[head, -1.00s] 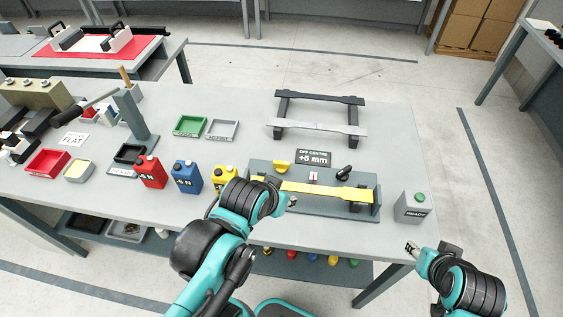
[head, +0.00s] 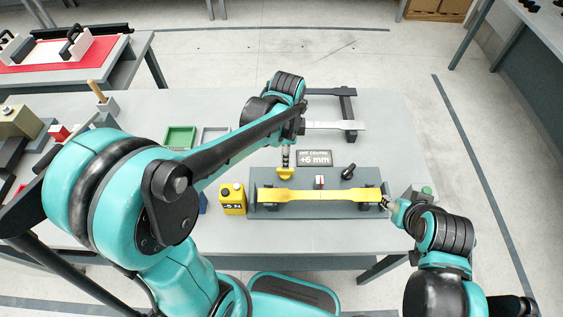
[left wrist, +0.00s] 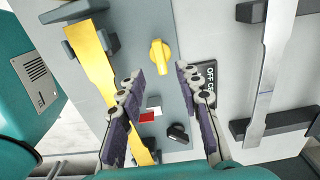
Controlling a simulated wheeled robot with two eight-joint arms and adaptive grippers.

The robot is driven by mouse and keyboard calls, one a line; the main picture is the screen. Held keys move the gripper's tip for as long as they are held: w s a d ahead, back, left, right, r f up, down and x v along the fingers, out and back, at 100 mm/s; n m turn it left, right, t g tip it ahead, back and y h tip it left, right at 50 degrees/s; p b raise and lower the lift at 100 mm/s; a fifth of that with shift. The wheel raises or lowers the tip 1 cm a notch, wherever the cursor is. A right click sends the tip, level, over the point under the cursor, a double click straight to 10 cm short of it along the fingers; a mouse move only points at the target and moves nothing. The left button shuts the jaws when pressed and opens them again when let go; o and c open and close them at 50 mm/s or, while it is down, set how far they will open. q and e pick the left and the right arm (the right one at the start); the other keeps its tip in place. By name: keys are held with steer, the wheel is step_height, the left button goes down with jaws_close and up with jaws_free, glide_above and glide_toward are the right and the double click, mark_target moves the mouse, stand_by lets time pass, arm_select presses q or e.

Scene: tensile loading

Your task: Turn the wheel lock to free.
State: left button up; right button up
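A yellow knob (head: 286,175) and a black knob (head: 348,172) sit on the grey fixture (head: 340,212); no readable label tells which is the wheel lock. My left gripper (head: 287,160) is above the yellow knob. In the left wrist view its fingers (left wrist: 160,78) are open and empty, with the yellow knob (left wrist: 160,56) just beyond and between the tips. The black knob (left wrist: 178,134) shows lower there. A yellow strip (head: 320,195) lies along the fixture. My right gripper (head: 386,203) is by the strip's right end; its fingers are too small to read.
An "OFF CENTRE" sign (head: 315,158) stands behind the fixture. A yellow canister (head: 232,198) is at its left. A green-topped box (head: 426,193) is behind my right gripper. A dark frame with a pale strip (head: 335,125) lies farther back. My left arm covers much of the table's left.

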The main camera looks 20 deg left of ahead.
mark_target(285, 172)
arm_select(q)
step_height(285, 172, down, 7)
steer(key=shift+r+b, duration=0.2)
steer(key=shift+b, duration=0.7)
steer(key=shift+c, duration=0.2)
jaws_close()
